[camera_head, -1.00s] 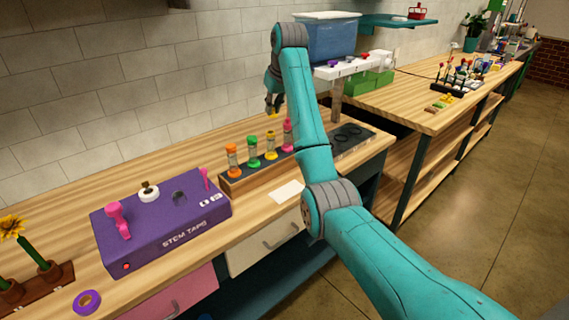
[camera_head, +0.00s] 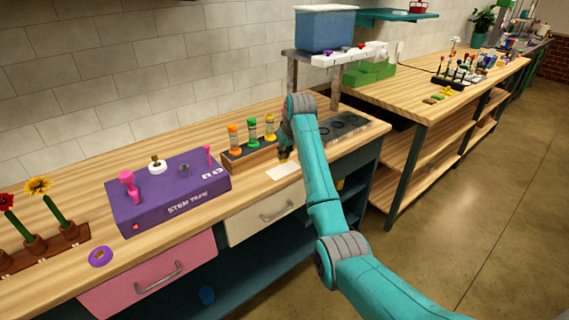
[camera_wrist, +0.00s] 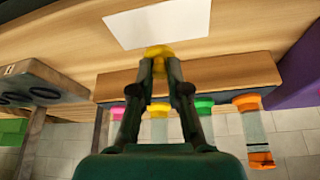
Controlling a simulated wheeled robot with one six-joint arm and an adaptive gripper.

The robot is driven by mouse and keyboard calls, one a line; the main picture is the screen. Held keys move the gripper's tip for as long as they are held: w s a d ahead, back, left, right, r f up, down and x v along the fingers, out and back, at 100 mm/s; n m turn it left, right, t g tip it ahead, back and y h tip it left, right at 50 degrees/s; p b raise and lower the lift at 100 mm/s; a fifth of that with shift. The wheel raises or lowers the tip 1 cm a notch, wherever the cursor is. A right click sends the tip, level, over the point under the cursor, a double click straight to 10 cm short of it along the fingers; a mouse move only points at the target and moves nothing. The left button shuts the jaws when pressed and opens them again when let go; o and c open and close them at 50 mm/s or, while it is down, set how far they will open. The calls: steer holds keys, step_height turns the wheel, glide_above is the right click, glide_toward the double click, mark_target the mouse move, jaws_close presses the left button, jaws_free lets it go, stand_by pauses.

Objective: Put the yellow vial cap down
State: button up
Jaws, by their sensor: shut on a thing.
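My gripper (camera_wrist: 160,60) is shut on the yellow vial cap (camera_wrist: 158,51), which shows between the fingertips in the wrist view. In the head view my gripper (camera_head: 284,156) is low over the bench, in front of the vial rack (camera_head: 248,158) and just behind the white card (camera_head: 283,172). The card also shows close beyond the cap in the wrist view (camera_wrist: 160,22). I cannot tell whether the cap touches anything below. The rack holds an orange vial (camera_head: 233,136), a green vial (camera_head: 252,130) and a yellow vial (camera_head: 270,128). A pink one (camera_wrist: 118,112) shows in the wrist view.
The purple stem tape box (camera_head: 168,195) stands left of the rack. A dark tray with round recesses (camera_head: 342,126) lies to the right. A shelf with a blue bin (camera_head: 325,30) stands behind it. The bench front edge is close to the card.

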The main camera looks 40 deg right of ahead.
mark_target(285, 160)
steer(key=shift+f, duration=1.95)
steer(key=o, duration=0.7)
steer(key=shift+f, duration=0.1)
steer(key=v, duration=1.2)
